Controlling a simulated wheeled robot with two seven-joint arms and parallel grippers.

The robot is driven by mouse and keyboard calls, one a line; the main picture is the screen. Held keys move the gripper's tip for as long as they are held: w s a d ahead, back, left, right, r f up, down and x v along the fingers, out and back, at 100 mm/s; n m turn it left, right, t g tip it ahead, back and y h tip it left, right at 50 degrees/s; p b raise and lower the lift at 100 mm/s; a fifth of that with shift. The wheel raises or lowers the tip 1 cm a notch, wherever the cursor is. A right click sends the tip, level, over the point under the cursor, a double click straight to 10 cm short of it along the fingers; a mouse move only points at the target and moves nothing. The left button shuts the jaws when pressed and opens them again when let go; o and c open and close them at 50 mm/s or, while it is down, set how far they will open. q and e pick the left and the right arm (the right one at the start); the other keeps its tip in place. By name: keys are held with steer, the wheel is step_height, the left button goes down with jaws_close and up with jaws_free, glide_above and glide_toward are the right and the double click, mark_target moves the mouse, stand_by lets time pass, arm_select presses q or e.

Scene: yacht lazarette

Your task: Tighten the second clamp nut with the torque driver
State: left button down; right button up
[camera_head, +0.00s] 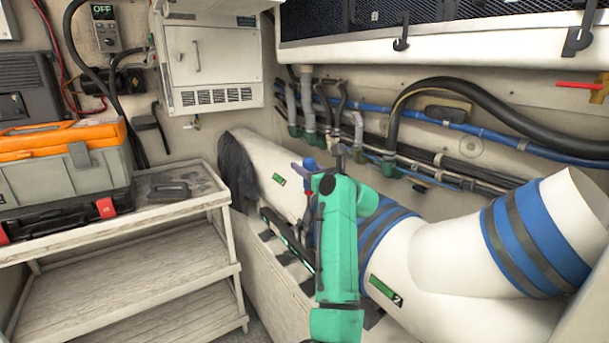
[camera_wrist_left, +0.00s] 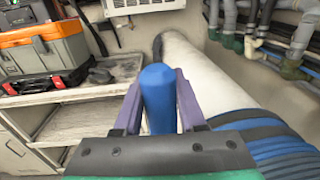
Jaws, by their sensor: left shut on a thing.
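My left gripper (camera_head: 312,173) is shut on the torque driver (camera_head: 310,162), whose blue handle stands up between the fingers. In the left wrist view the blue handle (camera_wrist_left: 158,97) is upright between the two purple fingers. In the head view a red part shows below the handle; the driver's tip is hard to make out. The gripper is over the white hose (camera_head: 263,155), near a blue sleeve (camera_head: 385,226) with dark clamp bands. A green label marked 2 (camera_head: 385,290) sits just right of my green arm. I cannot make out the clamp nuts. My right gripper is not in view.
At left, a bench (camera_head: 125,278) carries an orange and grey toolbox (camera_head: 70,160) and a small dark object (camera_head: 168,189). Hoses and pipes (camera_head: 480,115) run along the back wall. Another blue sleeve with dark bands (camera_head: 528,235) is at right.

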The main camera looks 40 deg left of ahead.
arm_select(q)
steer(key=shift+r+n+g+b, duration=0.1)
steer(key=shift+n+g+b, duration=0.35)
steer(key=shift+g, duration=0.15)
steer(key=shift+y, duration=0.3)
steer(key=shift+n+g+b, duration=0.25)
steer(key=shift+g+b, duration=0.15)
steer(key=g, duration=0.1)
steer(key=n+g, duration=0.2)
steer(key=shift+w+r+g+y+p, duration=0.1)
steer(key=shift+r+g+y+p, duration=0.2)
steer(key=shift+g+p, duration=0.1)
steer(key=shift+n+g+p, duration=0.45)
steer(key=shift+n+g, duration=0.25)
steer(key=shift+g, duration=0.1)
steer(key=shift+f, duration=0.3)
steer(key=shift+s, duration=0.2)
